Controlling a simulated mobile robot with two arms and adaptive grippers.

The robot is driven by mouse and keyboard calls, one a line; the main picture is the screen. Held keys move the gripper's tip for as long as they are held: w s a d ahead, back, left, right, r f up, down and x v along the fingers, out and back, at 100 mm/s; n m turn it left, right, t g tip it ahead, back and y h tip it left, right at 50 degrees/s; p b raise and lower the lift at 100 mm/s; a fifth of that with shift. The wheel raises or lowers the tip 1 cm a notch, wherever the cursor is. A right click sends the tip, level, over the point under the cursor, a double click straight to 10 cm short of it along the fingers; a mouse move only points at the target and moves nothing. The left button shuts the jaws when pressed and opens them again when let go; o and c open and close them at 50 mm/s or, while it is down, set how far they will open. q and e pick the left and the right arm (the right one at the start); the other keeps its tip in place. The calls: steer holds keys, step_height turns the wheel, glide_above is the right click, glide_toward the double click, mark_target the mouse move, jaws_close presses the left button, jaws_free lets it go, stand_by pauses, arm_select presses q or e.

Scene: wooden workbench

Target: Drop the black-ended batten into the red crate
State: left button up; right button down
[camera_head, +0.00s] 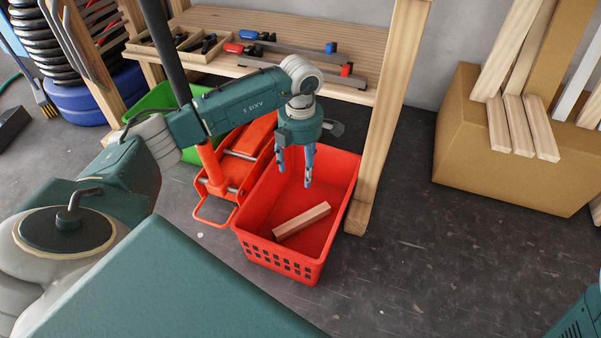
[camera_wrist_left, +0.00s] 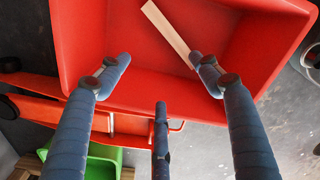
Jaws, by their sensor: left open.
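A short pale wooden batten (camera_head: 302,221) lies inside the red crate (camera_head: 338,166), flat or nearly so on its floor. No black end shows on it, so I cannot tell whether it is the black-ended one. My right gripper is not in view.
A wooden workbench (camera_head: 360,45) with clamps on its lower shelf stands behind the crate. An orange-red jack (camera_head: 235,160) and a green crate (camera_head: 160,98) are left of it. A cardboard box (camera_head: 450,135) with wooden pieces stands right.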

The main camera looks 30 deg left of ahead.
arm_select(q)
step_height(320, 180, up, 9)
steer(key=shift+f, duration=0.2)
steer(key=shift+d, duration=0.1)
